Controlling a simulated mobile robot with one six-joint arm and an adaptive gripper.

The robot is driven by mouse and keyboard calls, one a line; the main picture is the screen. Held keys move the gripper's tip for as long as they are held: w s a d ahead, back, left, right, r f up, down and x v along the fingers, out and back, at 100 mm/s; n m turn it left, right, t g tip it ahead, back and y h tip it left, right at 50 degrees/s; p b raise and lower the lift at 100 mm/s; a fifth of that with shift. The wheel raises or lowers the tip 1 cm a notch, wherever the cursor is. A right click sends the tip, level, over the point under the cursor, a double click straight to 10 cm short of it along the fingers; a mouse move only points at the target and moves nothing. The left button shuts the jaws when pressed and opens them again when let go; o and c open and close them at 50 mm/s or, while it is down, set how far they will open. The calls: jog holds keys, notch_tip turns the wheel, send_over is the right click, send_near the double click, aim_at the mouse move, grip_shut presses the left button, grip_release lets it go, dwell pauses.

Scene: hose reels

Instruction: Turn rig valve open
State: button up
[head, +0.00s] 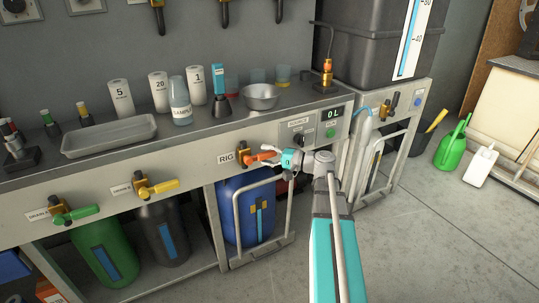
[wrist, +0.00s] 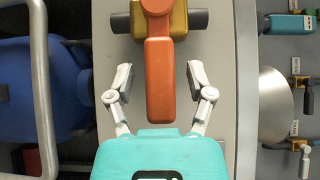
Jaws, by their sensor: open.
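The rig valve has a brass body (head: 243,149) on the front panel of the bench, beside a label (head: 226,158) reading RIG. Its orange handle (head: 259,157) points to the right in the head view, roughly along the panel. In the wrist view the orange handle (wrist: 159,80) hangs from the brass body (wrist: 175,18). My gripper (head: 271,157) is at the handle's free end. In the wrist view my gripper (wrist: 160,82) is open, with one finger on each side of the handle and a visible gap on both sides.
A yellow-handled valve (head: 158,187) and a green-handled drain valve (head: 76,214) sit further left on the panel. A display (head: 333,113) reads 0L. A blue drum (head: 246,205) stands below in a metal frame. Bottles and a tray (head: 110,136) stand on the bench.

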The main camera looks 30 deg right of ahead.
jog(key=shift+c, duration=0.2)
grip_shut()
jog(key=shift+d, duration=0.3)
jog(key=shift+a, duration=0.1)
jog(key=shift+r+p, duration=0.15)
jog(key=shift+p, duration=0.15)
